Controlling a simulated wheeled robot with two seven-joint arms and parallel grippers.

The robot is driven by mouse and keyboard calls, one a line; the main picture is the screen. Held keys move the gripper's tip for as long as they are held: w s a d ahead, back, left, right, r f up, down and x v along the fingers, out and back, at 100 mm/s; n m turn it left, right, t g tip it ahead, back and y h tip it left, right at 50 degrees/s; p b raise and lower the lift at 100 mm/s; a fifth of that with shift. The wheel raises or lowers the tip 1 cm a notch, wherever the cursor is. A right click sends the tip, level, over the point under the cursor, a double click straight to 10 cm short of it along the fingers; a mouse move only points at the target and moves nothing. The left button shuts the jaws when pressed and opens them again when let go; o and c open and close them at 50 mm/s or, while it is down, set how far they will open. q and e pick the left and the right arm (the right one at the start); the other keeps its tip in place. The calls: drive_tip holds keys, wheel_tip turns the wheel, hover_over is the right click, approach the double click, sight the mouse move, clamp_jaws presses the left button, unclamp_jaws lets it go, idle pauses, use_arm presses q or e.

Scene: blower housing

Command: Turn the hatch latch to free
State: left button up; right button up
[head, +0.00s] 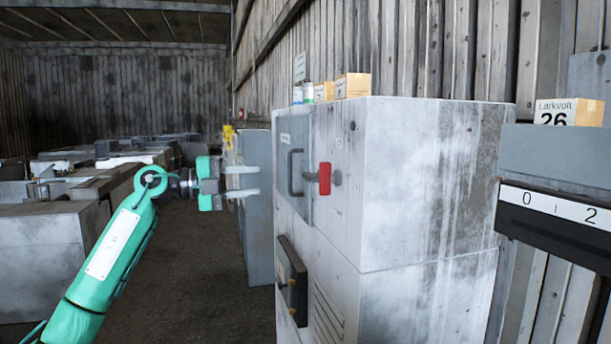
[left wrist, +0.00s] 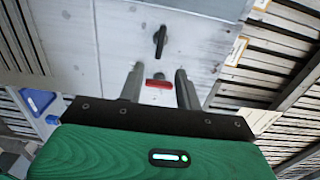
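The hatch (head: 296,200) is a grey panel on the left-facing side of the grey housing (head: 430,180), and it looks closed. The red latch (head: 325,179) sits at the hatch's right edge, its long side upright in the head view. My left gripper (head: 243,181) is open and empty, to the left of the hatch at about latch height, with a gap between. In the left wrist view the red latch (left wrist: 159,84) shows between the two open fingers of my left gripper (left wrist: 159,88), apart from them. My right gripper is not in view.
A dark handle (head: 294,173) stands out from the hatch, beside the latch. A dark box (head: 292,280) juts out lower on the housing. Small boxes (head: 353,86) and bottles stand on top. A dark panel marked 0 to 2 (head: 560,215) is at the right.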

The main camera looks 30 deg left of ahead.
sight(305, 178)
use_arm(q)
drive_tip(key=p+x, duration=0.2)
drive_tip(key=x, duration=0.3)
drive_tip(key=p+x, duration=0.3)
drive_tip(key=x, duration=0.3)
drive_tip(key=shift+d+r+p, duration=0.1)
drive_tip(key=shift+r+p, duration=0.15)
drive_tip(key=shift+p, duration=0.05)
drive_tip(key=shift+w+d+f, duration=0.15)
drive_tip(key=shift+w+d, duration=0.25)
drive_tip(key=shift+w, duration=0.1)
drive_tip(key=shift+w+d, duration=0.1)
drive_tip(key=shift+f, duration=0.1)
clamp_jaws()
